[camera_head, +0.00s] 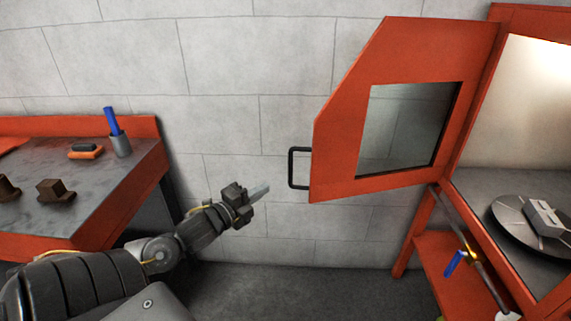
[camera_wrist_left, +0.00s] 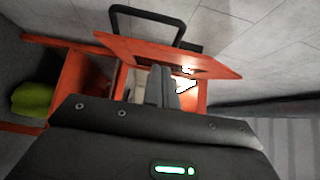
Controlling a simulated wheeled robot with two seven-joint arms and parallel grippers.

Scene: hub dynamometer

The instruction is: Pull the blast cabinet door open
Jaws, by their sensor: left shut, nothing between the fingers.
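The orange blast cabinet door (camera_head: 340,140) stands swung wide open on its hinge side at the right, with a dark-framed window in it. Its black handle (camera_head: 292,168) is on the door's left edge. My left gripper (camera_head: 262,190) is shut and empty, a little left of and below the handle, not touching it. In the left wrist view the shut fingers (camera_wrist_left: 162,85) point toward the door (camera_wrist_left: 205,62), and the handle (camera_wrist_left: 150,15) shows near the top edge. The cabinet interior shows a round turntable (camera_head: 530,222) with a grey block on it. My right gripper is not in view.
An orange-edged workbench (camera_head: 100,200) at the left carries a grey cup (camera_head: 121,146) with a blue tool and brown blocks. An orange lower shelf (camera_head: 440,270) sits under the cabinet. Grey floor between bench and cabinet is clear. A green item (camera_wrist_left: 32,99) lies at the wrist view's left.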

